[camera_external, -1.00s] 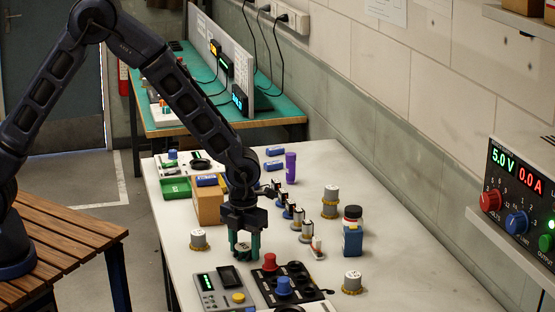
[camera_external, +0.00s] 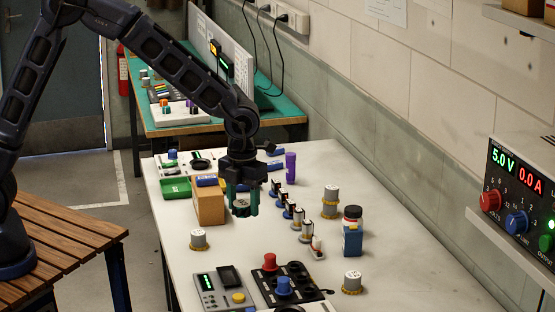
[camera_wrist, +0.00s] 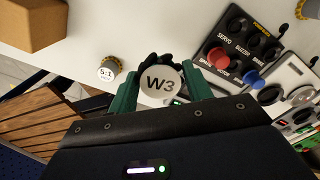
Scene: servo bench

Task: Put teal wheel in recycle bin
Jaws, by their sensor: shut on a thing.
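My gripper (camera_external: 241,205) is shut on a round wheel (camera_wrist: 161,86) with a pale face marked "W3" and a dark knobbly rim. No teal shows on the visible part of it. The green fingers grip it from both sides, above the white bench. In the external view the held wheel (camera_external: 241,207) is small between the fingertips.
The box (camera_wrist: 32,20) stands close to the left of my gripper. Several small servo pieces (camera_external: 298,215) line the right side. A knob panel (camera_external: 284,284) and a grey meter (camera_external: 222,289) lie in front. A capped spool (camera_external: 199,239) stands near the left edge.

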